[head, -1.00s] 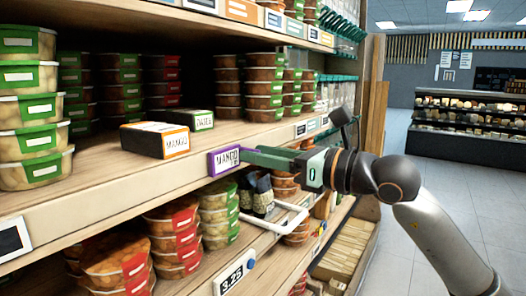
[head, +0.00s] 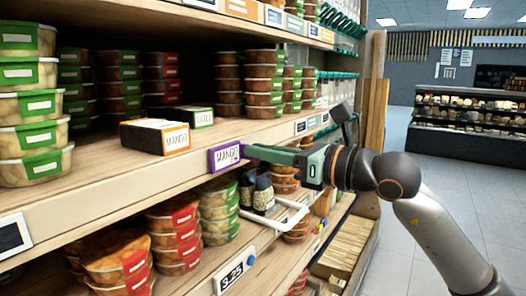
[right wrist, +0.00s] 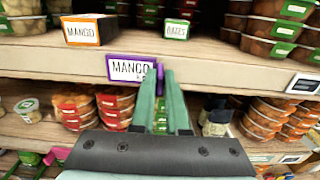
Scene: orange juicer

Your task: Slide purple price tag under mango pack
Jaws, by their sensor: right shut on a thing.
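The purple price tag (head: 225,156), marked MANGO, sits upright at the shelf's front edge, below and to the right of the mango pack. It also shows in the right wrist view (right wrist: 128,69). The mango pack (head: 155,136) is a dark box with an orange-framed MANGO label, standing on the shelf; it also shows in the right wrist view (right wrist: 82,33). My right gripper (head: 245,152) reaches in from the right, its green fingers shut on the tag's right end. In the right wrist view the fingertips (right wrist: 160,76) meet a purple part there. My left gripper is out of view.
A second box with a green label (head: 196,116) stands right of the mango pack. Green-labelled tubs (head: 32,105) are stacked at left. Red-labelled tubs (head: 175,238) and a 3.25 tag (head: 234,277) are below.

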